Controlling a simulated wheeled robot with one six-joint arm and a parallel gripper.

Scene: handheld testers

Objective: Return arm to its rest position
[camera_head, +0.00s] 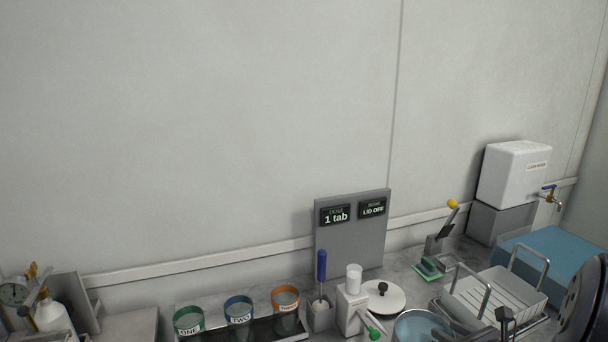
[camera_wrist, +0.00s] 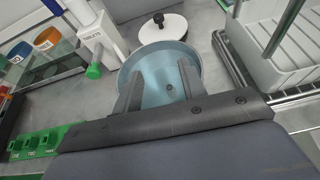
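My gripper (camera_wrist: 160,68) shows in the wrist view with its two grey fingers spread apart and nothing between them. It is above a round blue bowl (camera_wrist: 158,92), which lies behind and below the fingers. The bowl also shows at the bottom edge of the head view (camera_head: 408,328). In the head view, dark parts at the lower right corner look like my arm; the gripper's state is not clear there.
A white lid (camera_head: 384,299) with a black knob lies behind the bowl. A white tablet dispenser (camera_head: 347,312) with a green knob stands left of it. A dish rack (camera_head: 500,295) is to the right. Cups labelled ONE (camera_head: 188,321), TWO (camera_head: 239,310) and a third (camera_head: 285,300) stand left.

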